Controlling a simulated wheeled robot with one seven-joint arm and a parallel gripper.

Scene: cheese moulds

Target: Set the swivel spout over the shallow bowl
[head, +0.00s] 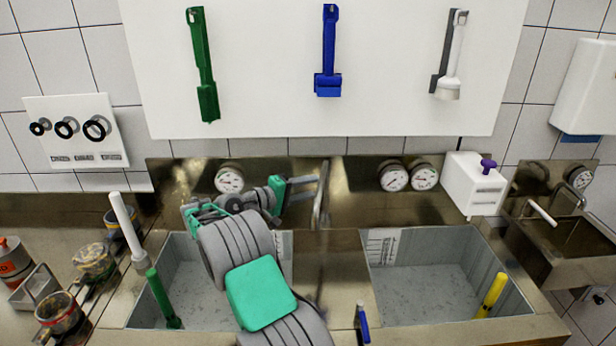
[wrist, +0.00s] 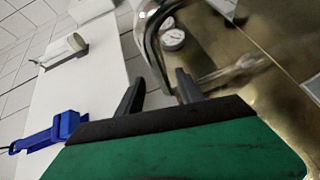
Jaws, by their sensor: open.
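The swivel spout (head: 323,205) is a bent chrome pipe at the back between two sink basins. In the head view it appears over the divider, over neither basin. The left basin (head: 200,312) and right basin (head: 430,285) both have grey floors; I cannot tell surely which is the shallow bowl. My gripper (head: 316,188) is open and empty, its fingers pointing right at the spout. In the wrist view the spout (wrist: 148,45) curves just beyond the fingertips of my gripper (wrist: 160,84). Contact is not clear.
A white upright handle (head: 125,228) and green handle (head: 162,298) stand at the left basin. A yellow handle (head: 491,294) leans in the right basin. Gauges (head: 393,177) line the steel backsplash, with a white box (head: 474,185) at right. Brushes hang above.

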